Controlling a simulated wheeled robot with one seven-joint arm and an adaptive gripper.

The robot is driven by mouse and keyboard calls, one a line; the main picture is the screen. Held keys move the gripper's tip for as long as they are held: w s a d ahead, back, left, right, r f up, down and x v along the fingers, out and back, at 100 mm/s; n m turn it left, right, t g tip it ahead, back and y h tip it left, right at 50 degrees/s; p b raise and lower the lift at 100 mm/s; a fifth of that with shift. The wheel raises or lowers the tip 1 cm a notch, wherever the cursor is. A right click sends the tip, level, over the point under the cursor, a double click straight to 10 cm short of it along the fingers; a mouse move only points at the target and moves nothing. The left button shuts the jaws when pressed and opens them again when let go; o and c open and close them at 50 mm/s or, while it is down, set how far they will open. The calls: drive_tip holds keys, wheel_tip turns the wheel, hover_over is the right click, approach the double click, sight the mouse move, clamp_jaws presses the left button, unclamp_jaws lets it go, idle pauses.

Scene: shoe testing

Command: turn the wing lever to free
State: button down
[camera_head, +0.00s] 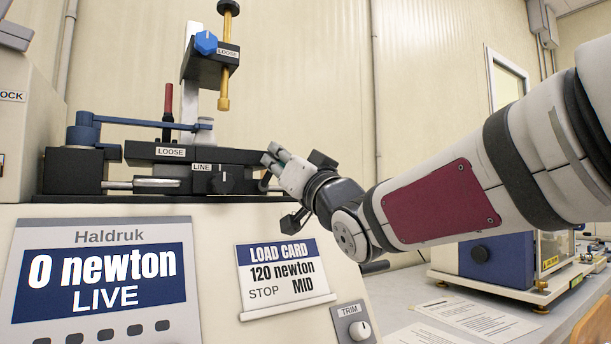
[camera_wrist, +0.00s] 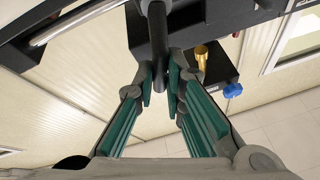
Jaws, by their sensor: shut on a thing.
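My gripper (camera_head: 271,160) is at the right end of the black test machine (camera_head: 237,157). In the wrist view, the green-padded fingers of my gripper (camera_wrist: 161,82) are closed around the lower end of a dark round rod (camera_wrist: 157,38). I cannot tell for sure whether this rod is the wing lever. In the head view my fingers hide the held part. A black knob (camera_head: 222,183) under a LINE label sits just left of my gripper. A blue knob (camera_head: 206,43) beside a LOOSE label is higher up; it also shows in the wrist view (camera_wrist: 232,91).
A brass spindle (camera_head: 225,90) hangs from the upper bracket. A blue arm (camera_head: 140,122) and a red-handled lever (camera_head: 168,100) stand at the left. The display (camera_head: 98,278) reads 0 newton LIVE. The load card (camera_head: 283,278) reads 120 newton, stop MID.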

drive_tip(key=shift+s+a+n+g+y, duration=0.1)
drive_tip(key=shift+a+n+g+y, duration=0.15)
drive_tip(key=shift+n, duration=0.4)
drive_tip(key=shift+s+a+n+g+y, duration=0.1)
drive_tip(key=shift+n+g+y, duration=0.25)
drive_tip(key=shift+n, duration=0.3)
drive_tip(key=c, duration=1.9)
unclamp_jaws()
drive_tip(key=v, duration=1.2)
